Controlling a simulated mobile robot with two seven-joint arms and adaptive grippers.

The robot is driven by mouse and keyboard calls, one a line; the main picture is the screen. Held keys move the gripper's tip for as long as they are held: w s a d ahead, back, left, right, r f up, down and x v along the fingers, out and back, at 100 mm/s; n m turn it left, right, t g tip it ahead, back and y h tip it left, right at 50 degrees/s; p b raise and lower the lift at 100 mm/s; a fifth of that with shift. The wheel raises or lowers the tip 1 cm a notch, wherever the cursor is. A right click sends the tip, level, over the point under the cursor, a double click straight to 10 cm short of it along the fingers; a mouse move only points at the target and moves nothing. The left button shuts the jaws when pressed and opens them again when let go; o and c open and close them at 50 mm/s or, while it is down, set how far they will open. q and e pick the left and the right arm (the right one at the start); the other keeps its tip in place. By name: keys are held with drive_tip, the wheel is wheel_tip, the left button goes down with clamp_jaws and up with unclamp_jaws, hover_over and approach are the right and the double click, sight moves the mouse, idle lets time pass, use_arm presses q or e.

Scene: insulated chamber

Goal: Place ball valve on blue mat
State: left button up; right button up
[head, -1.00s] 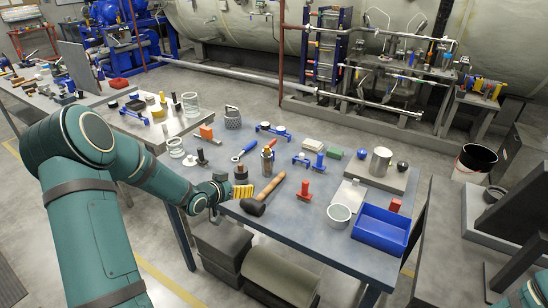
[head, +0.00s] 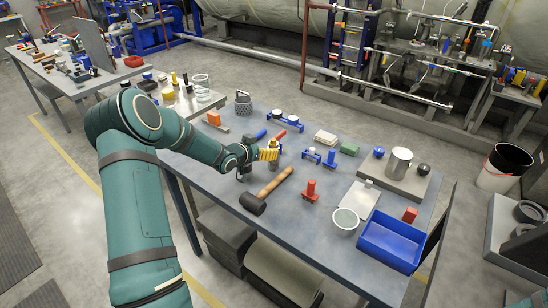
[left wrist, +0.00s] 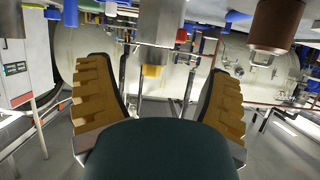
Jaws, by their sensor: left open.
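My left gripper (head: 268,152) is over the blue-grey workbench, with its ribbed yellow fingers around the place of an upright metal fitting with a yellow top. I take this fitting to be the ball valve, though I cannot be sure. In the head view the fingers mostly hide it. In the left wrist view, which is upside down, the open fingers (left wrist: 157,105) stand wide apart, and the metal fitting (left wrist: 158,22) with its yellow end lies ahead between them. No contact shows. I cannot make out a separate blue mat. My right gripper is out of view.
A wooden-handled mallet (head: 274,184) lies just in front of the gripper. A red-handled tool (head: 310,190), a white cup (head: 345,222) and a blue bin (head: 390,241) stand to the right. A metal cylinder (head: 400,163) stands at the back right. Some bench surface near the front is clear.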

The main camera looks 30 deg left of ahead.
sight(270, 147)
use_arm(q)
drive_tip(key=shift+d+x, duration=0.15)
drive_tip(key=shift+x, duration=1.3)
drive_tip(key=shift+d+x, duration=0.2)
drive_tip(key=shift+x, duration=1.3)
clamp_jaws()
